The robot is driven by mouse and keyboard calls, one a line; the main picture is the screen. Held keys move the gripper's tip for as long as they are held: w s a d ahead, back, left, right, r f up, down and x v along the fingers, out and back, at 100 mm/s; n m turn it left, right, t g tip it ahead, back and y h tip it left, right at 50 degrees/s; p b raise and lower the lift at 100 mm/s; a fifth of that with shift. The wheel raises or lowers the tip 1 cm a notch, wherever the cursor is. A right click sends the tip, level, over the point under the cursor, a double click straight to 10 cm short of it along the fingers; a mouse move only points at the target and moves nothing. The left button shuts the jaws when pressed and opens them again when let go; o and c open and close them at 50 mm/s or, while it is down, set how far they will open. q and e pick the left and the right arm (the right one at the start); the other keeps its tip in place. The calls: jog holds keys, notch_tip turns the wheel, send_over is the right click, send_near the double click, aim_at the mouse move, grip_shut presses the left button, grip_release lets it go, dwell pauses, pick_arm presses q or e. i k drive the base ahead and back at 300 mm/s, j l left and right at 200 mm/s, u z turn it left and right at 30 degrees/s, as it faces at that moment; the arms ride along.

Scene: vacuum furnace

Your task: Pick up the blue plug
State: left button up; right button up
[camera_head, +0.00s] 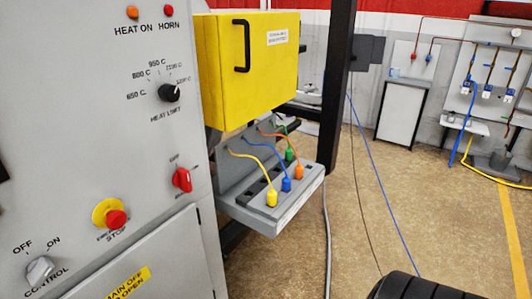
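The blue plug (286,184) stands upright in a grey socket shelf (285,214) below a yellow box. A blue cable runs from its top up and to the left to the panel behind. A yellow plug (271,198) is just left of it and nearer. An orange plug (299,172) is just right of it, and a green plug (290,154) is farther back. Neither of my grippers shows in the head view. A black rounded part (425,288) at the bottom right edge cannot be identified clearly.
A grey control cabinet (110,170) with knobs and buttons fills the left side. The yellow box (250,65) overhangs the shelf from behind. A dark vertical post (337,90) stands right of it. Open brown floor (370,215) lies to the right of the shelf.

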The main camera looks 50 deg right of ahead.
aim_at(286, 181)
jog(key=z, duration=1.55)
